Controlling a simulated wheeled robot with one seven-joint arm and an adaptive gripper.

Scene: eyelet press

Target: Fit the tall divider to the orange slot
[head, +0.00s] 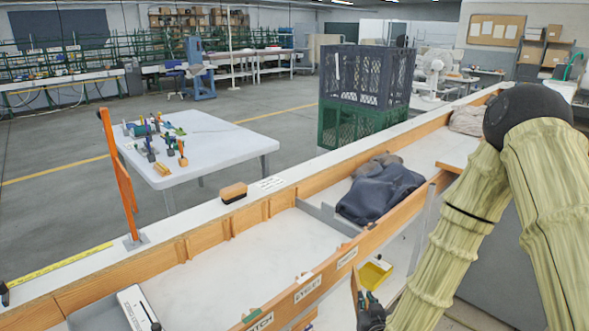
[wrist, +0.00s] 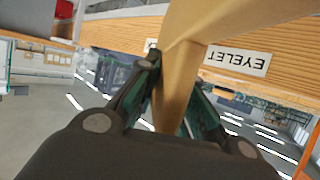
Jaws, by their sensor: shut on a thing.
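My gripper (head: 371,314) is low in front of the bin's front rail, near the bottom of the head view. Its dark jaws are shut on a tan wooden board, which I take to be the tall divider (head: 356,292). In the wrist view the divider (wrist: 182,75) runs up from between the fingers (wrist: 170,100), beside the EYELET label (wrist: 238,60), which appears upside down.
The wooden-walled bin (head: 170,250) has a bare white floor at left. A dark cloth bundle (head: 382,190) lies in the compartment to the right. A tall orange post (head: 120,175) stands on the back ledge, beside a yellow tape (head: 65,262).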

